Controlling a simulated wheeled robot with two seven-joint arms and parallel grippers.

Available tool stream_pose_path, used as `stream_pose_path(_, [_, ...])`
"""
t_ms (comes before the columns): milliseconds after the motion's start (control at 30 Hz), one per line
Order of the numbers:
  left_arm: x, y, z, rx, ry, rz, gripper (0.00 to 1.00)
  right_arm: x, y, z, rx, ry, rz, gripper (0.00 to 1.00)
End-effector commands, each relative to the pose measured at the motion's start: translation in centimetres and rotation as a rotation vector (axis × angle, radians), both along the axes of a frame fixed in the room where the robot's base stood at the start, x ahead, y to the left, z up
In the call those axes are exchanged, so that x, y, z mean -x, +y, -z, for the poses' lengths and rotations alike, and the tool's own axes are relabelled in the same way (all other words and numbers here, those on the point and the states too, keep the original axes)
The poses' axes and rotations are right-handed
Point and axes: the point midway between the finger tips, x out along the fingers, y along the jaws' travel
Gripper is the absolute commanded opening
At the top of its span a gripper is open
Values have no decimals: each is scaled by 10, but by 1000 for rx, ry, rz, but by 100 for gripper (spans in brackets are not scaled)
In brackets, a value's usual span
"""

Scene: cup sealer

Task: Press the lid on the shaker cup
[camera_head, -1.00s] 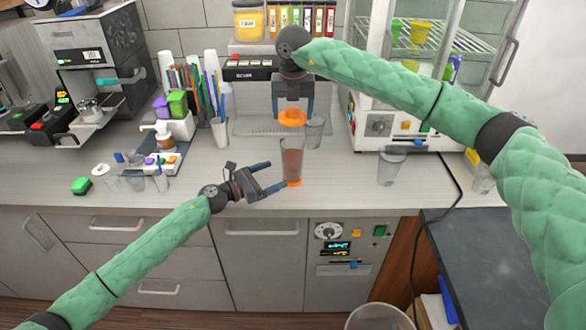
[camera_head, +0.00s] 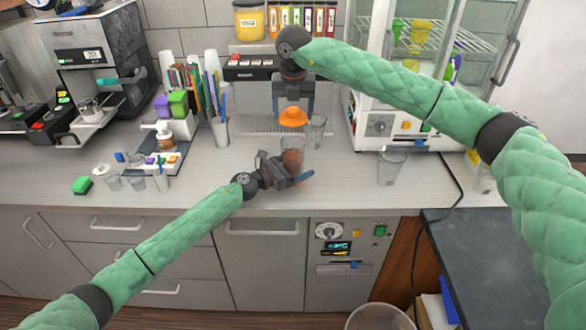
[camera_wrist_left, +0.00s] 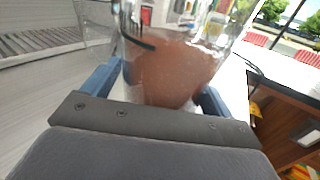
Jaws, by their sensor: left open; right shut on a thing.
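The shaker cup (camera_head: 292,157) is clear with brown liquid inside and stands near the counter's front edge. It also shows large in the left wrist view (camera_wrist_left: 165,75). My left gripper (camera_head: 300,172) is open, with its blue fingers on either side of the cup's body; I cannot tell whether they touch it. The orange lid (camera_head: 292,117) is held above the cup by my right gripper (camera_head: 293,112), which points down and is shut on it. The lid appears apart from the cup's rim. My left gripper hides the cup's lower part in the head view.
Clear empty cups stand close by, one (camera_head: 316,131) just behind right and one (camera_head: 391,167) farther right. A cup of pens and straws (camera_head: 220,132) is to the left.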

Motion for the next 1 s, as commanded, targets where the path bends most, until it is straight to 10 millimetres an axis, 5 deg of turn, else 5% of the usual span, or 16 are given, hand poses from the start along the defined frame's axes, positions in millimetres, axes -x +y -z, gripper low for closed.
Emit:
stream_pose_path(100, [0, 0, 0, 0, 0, 0, 84, 0, 0, 0, 0, 0, 0, 53])
stream_pose_path(433, [0, 0, 0, 0, 0, 0, 19, 0, 0, 0, 0, 0, 0, 53])
stream_pose_path(1000, [0, 0, 0, 0, 0, 0, 19, 0, 0, 48, -1, -1, 0, 53])
